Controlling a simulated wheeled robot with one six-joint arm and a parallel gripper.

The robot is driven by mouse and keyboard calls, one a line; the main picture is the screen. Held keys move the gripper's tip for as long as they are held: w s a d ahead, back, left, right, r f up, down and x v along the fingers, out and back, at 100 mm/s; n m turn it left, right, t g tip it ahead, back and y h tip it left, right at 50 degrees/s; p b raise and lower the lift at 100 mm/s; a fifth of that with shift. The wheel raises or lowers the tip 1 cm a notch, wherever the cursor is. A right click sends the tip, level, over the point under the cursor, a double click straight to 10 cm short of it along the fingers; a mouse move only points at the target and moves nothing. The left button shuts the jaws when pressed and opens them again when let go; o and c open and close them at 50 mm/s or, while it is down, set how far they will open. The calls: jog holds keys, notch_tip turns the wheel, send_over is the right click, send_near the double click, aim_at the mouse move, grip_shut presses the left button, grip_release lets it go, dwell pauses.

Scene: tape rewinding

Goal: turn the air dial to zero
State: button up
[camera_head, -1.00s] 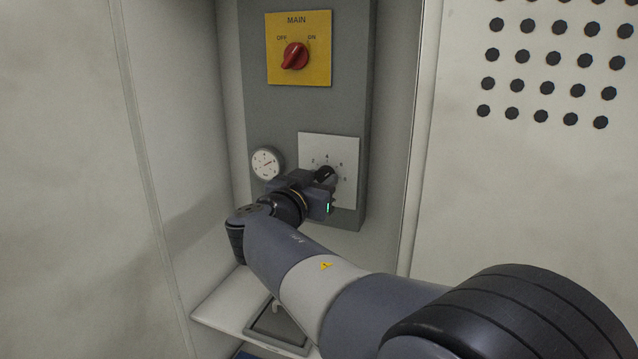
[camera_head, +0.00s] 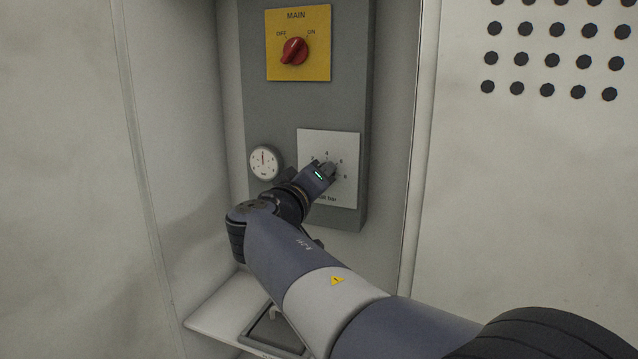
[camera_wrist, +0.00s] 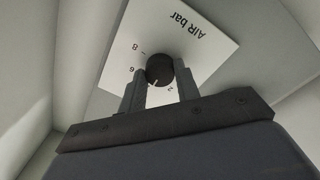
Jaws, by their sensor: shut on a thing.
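The air dial is a round black knob (camera_wrist: 160,67) on a white square plate (camera_head: 346,190) marked "AIR bar". Its small white mark, in the wrist view, lies between the printed 6 and 2. My gripper (camera_wrist: 161,82) is shut on the knob, with one finger on each side of it. In the head view my gripper (camera_head: 326,172) covers most of the knob.
Above is a yellow MAIN plate (camera_head: 314,69) with a red switch (camera_head: 294,51). Both are on a grey panel (camera_head: 262,108) inside a pale recess. A ledge (camera_head: 222,306) lies below my arm. A perforated wall (camera_head: 530,150) stands at the right.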

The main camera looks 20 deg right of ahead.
jog(key=shift+s+n+t+y+p, duration=0.1)
jog(key=shift+n+t+y+p, duration=0.2)
jog(key=shift+n+p, duration=3.25)
jog(key=shift+n+t+y+p, duration=0.2)
jog(key=shift+n+y+p, duration=0.15)
jog(key=shift+n, duration=6.3)
jog(key=o, duration=1)
jog(key=p+v, duration=0.1)
jog(key=v, duration=0.9)
jog(key=shift+s+a+p, duration=0.25)
jog(key=shift+s+p, duration=0.05)
